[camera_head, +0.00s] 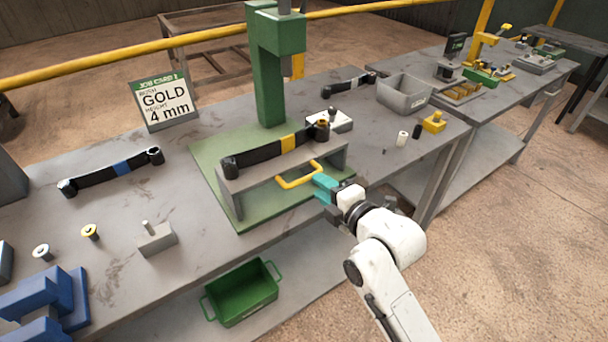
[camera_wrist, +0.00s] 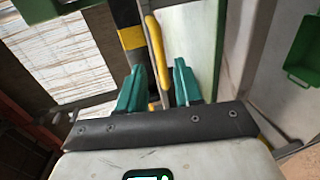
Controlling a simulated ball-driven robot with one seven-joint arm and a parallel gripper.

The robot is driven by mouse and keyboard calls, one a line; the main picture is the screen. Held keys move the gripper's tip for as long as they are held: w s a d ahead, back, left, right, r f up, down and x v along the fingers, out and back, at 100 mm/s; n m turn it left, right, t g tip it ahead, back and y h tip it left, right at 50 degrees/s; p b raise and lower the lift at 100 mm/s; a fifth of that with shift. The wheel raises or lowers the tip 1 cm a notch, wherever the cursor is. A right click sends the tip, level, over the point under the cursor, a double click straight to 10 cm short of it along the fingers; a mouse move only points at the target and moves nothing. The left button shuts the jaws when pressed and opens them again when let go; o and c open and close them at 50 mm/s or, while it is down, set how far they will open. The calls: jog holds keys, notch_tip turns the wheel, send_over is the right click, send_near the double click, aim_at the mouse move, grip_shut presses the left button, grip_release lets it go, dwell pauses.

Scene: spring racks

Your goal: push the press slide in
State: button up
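The press slide (camera_head: 290,170) is a grey platform on the green base plate of the green press (camera_head: 268,80). Its front carries a yellow loop handle (camera_head: 298,181). On the slide lies a dark leaf spring (camera_head: 260,154) with a yellow band. My gripper (camera_head: 325,186) has teal fingers and is at the right end of the handle. In the wrist view the handle (camera_wrist: 157,52) runs between the two fingers of my gripper (camera_wrist: 160,88). The fingers stand apart, with a gap visible beside the handle. The yellow band (camera_wrist: 131,38) also shows there.
A job card (camera_head: 165,103) reads gold, 4 mm. A blue-banded spring (camera_head: 112,172) lies at left; another dark spring (camera_head: 348,84) lies behind. A grey bin (camera_head: 404,94) and small parts stand at right. A green crate (camera_head: 241,292) sits on the lower shelf.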

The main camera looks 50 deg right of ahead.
aim_at(309, 175)
jog(key=x, duration=0.6)
jog(key=shift+w+d+p, duration=0.1)
jog(key=shift+w+p, duration=0.1)
jog(key=shift+p, duration=0.1)
jog(key=shift+c, duration=0.5)
grip_shut()
